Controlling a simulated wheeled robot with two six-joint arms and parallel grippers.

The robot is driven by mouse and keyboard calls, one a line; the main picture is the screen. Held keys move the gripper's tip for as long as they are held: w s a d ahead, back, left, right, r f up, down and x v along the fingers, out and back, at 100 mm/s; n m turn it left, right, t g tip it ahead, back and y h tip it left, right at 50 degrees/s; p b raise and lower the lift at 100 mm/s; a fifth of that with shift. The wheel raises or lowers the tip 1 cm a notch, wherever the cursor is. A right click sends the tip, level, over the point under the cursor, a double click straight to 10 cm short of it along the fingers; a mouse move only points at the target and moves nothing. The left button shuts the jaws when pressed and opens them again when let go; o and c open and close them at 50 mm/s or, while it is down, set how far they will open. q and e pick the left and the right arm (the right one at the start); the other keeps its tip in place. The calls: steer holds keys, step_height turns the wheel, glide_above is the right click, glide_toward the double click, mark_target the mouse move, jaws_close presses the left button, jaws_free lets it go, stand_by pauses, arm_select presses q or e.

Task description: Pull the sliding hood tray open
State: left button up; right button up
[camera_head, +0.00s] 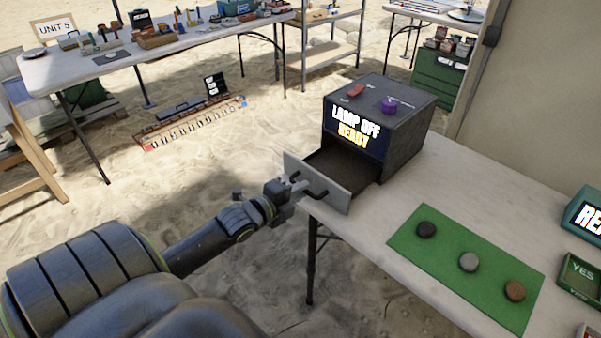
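The dark hood box (405,131) stands on the white table, its front panel reading "LAMP OFF READY". Its sliding tray (340,168) sticks out of the front, toward the left, with a dark inside and a pale front panel (330,189). A dark handle (315,192) is on the panel's outer face. My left gripper (297,188) is at the handle, coming from the left. Its fingertips overlap the handle, and whether they are closed on it is too small to tell. My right gripper is not in view.
On the white table (440,187), a green mat (445,276) holds a black stone (426,229), a grey stone (468,262) and a brown stone (515,291). A green "YES" tray (580,277) is at the right edge. Sandy ground lies left of the table.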

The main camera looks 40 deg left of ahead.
arm_select(q)
steer(key=o, duration=0.3)
steer(key=p+v, duration=1.5)
steer(key=v, duration=0.2)
steer(key=shift+s+a, duration=0.15)
steer(key=shift+s, duration=0.05)
stand_by(0.7)
